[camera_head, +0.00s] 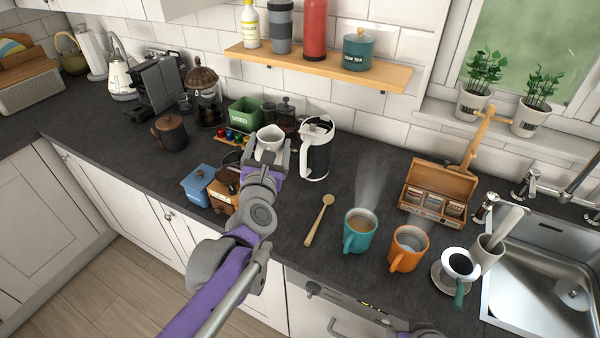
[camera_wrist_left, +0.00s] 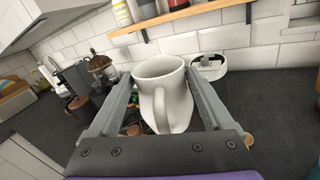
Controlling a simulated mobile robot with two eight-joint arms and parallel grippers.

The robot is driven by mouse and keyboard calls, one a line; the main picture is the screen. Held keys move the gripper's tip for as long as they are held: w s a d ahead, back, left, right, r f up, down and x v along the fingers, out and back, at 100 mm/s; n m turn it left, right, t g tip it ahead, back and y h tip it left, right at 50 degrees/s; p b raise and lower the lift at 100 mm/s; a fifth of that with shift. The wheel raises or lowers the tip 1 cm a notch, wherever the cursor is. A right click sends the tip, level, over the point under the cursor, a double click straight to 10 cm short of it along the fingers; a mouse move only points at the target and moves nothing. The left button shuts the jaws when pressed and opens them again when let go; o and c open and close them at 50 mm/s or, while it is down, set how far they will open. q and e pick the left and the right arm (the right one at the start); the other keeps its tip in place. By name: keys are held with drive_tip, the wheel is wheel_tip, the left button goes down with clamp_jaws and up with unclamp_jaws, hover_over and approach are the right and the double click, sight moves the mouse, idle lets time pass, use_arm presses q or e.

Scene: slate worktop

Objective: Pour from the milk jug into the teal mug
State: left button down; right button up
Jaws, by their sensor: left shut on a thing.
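The milk jug (camera_head: 269,141) is white and looks roughly upright, toward the back of the worktop left of centre. My left gripper (camera_head: 267,155) is shut on it. In the left wrist view the jug (camera_wrist_left: 170,88) sits between the two fingers, its handle towards the camera; its contents cannot be seen. The teal mug (camera_head: 357,236) stands upright on the worktop to the right and nearer the front, well apart from the jug. It holds a brownish drink, and steam rises above it.
A white and black kettle (camera_head: 316,150) stands just right of the jug. A wooden spoon (camera_head: 319,220) lies left of the teal mug, and an orange mug (camera_head: 408,249) stands close on its right. A tea box (camera_head: 438,190) is behind. A shelf (camera_head: 330,68) overhangs the back.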

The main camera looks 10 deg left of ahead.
use_arm(q)
drive_tip(key=shift+r, duration=0.1)
use_arm(e)
drive_tip(key=shift+r, duration=0.1)
use_arm(q)
wheel_tip(320, 180, up, 4)
drive_tip(key=shift+w+r+p, duration=0.1)
drive_tip(key=shift+p, duration=0.95)
drive_tip(key=shift+r+p, duration=0.3)
drive_tip(key=shift+r, duration=0.6)
use_arm(e)
drive_tip(key=r, duration=0.1)
drive_tip(key=w+r, duration=0.1)
drive_tip(key=r, duration=0.1)
drive_tip(key=shift+w+r, duration=0.35)
use_arm(q)
drive_tip(key=shift+f, duration=0.1)
use_arm(e)
drive_tip(key=shift+s, duration=0.1)
